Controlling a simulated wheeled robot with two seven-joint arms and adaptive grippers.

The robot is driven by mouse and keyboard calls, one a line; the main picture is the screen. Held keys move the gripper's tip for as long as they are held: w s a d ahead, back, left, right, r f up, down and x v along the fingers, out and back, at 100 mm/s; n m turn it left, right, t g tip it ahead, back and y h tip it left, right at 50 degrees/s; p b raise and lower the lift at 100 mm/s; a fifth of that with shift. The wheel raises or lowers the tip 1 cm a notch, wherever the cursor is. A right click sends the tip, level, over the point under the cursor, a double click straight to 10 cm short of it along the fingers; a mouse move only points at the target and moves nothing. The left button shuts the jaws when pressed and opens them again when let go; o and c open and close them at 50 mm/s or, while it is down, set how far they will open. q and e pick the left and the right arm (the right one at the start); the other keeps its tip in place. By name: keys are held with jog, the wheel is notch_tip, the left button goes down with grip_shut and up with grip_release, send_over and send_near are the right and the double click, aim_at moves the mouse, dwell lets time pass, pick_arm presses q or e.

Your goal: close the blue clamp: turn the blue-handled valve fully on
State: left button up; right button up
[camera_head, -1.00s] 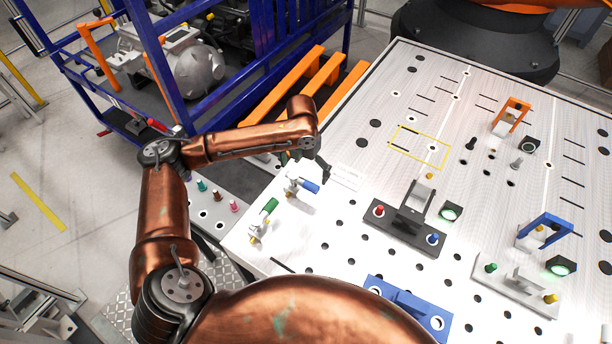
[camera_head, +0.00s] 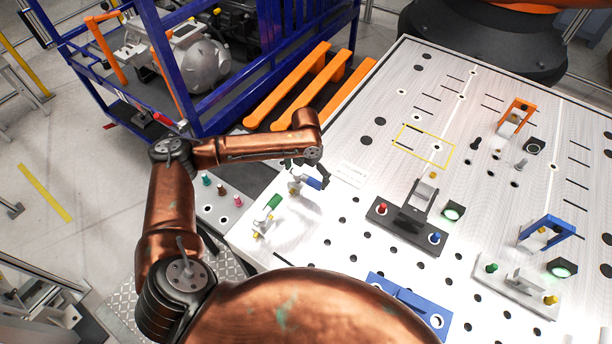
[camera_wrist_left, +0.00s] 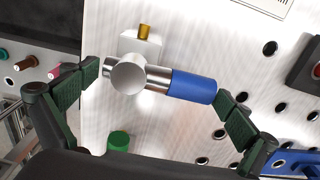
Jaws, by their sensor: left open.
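The blue-handled valve (camera_head: 314,183) stands at the table's left edge, beside the green-handled valve (camera_head: 273,203). In the left wrist view its blue handle (camera_wrist_left: 193,86) points right from a silver and white body with a brass fitting. My left gripper (camera_wrist_left: 158,88) is open, with one finger on each side of the valve, near the handle's end and the body's far end. I cannot tell whether either finger touches. In the head view my left gripper (camera_head: 306,170) is partly hidden by its wrist. The blue clamp (camera_head: 545,232) is a raised blue frame at the right. My right gripper is not in view.
The green handle (camera_wrist_left: 118,142) lies below the valve in the left wrist view. A black fixture (camera_head: 408,225) with red and blue knobs stands right of the valves. An orange clamp (camera_head: 517,112) stands farther back. A blue cart (camera_head: 240,70) is beyond the table's left side.

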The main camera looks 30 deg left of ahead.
pick_arm(q)
jog(key=c, duration=1.4)
jog(key=shift+d, duration=0.1)
